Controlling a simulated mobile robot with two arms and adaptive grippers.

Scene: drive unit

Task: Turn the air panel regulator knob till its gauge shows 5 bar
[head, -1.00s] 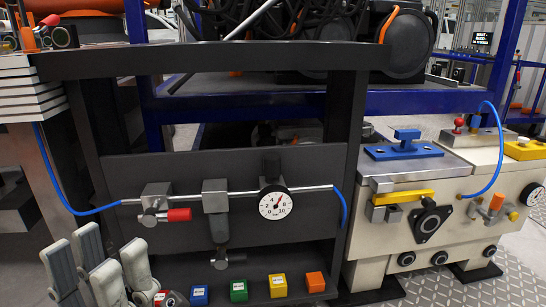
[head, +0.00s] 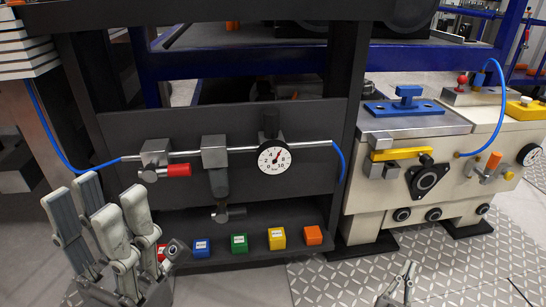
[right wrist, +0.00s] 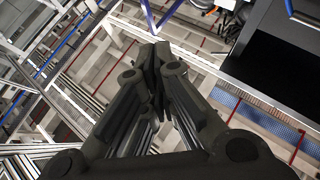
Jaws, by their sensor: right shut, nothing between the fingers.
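The air panel (head: 120,128) is a dark upright plate with a metal pipe across it. The regulator (head: 215,153) is a grey block at its middle, with a dark stem and a small grey knob (head: 230,213) below. The round white gauge (head: 273,158) is to its right; its needle points up and right, too small to read exactly. My left gripper (head: 97,205) is open and empty at the lower left, apart from the knob. My right gripper (head: 405,270) is low at the right, away from the panel. In the right wrist view its fingers (right wrist: 158,65) are shut together, empty.
A red-handled valve (head: 176,170) sits left of the regulator. Several coloured blocks, including a green one (head: 239,242), line the shelf below the knob. A cream machine (head: 375,225) stands to the right.

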